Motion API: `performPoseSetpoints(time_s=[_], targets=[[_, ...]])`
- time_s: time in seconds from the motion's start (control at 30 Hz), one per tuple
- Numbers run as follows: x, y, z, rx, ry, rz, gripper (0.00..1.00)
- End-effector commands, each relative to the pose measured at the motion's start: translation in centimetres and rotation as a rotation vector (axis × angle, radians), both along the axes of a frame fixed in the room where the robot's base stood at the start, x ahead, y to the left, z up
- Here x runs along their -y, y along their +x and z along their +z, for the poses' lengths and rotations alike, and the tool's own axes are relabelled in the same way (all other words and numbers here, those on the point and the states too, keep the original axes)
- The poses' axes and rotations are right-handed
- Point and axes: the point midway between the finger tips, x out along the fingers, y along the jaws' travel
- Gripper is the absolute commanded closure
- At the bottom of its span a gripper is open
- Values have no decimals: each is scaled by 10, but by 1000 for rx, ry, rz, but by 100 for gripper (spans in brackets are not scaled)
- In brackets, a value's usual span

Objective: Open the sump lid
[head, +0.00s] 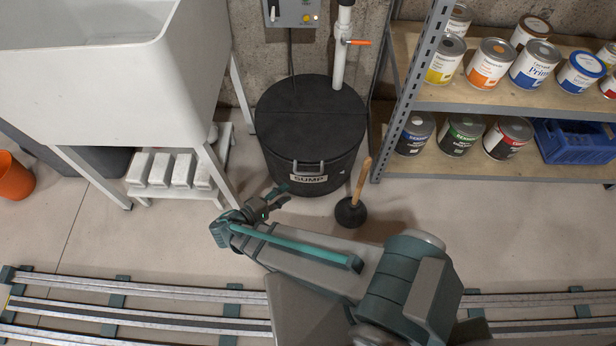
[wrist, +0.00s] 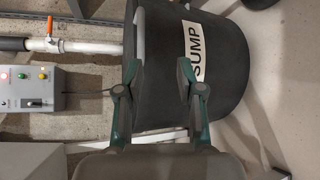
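The sump (head: 305,175) is a round black drum with a white SUMP label, and it stands against the back wall. Its black lid (head: 310,110) lies flat and closed on top. A grey bar handle (head: 308,165) is at the lid's front edge, above the label. My gripper (head: 281,196) is in front of the drum, low and left of the handle. In the wrist view its two fingers (wrist: 158,68) are spread with nothing held between them. The handle (wrist: 140,32) runs beside the left fingertip there; I cannot tell whether they touch.
A white pipe with an orange-handled valve (head: 356,42) rises at the lid's back right. A plunger (head: 351,212) stands right of the drum. A white sink (head: 110,70) is at left, and a shelf of paint cans (head: 480,100) at right.

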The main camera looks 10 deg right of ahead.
Motion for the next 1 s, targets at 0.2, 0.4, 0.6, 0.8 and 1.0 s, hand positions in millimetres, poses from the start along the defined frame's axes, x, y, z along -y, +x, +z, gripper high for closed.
performPoseSetpoints(time_s=[0.2, 0.4, 0.6, 0.8, 1.0], targets=[[5, 5, 20, 140, -28, -14, 63], [20, 13, 16, 141, -24, -16, 63], [46, 28, 10, 138, -24, -17, 63], [71, 43, 6, 139, -24, -17, 63], [88, 53, 4, 139, -23, -15, 63]])
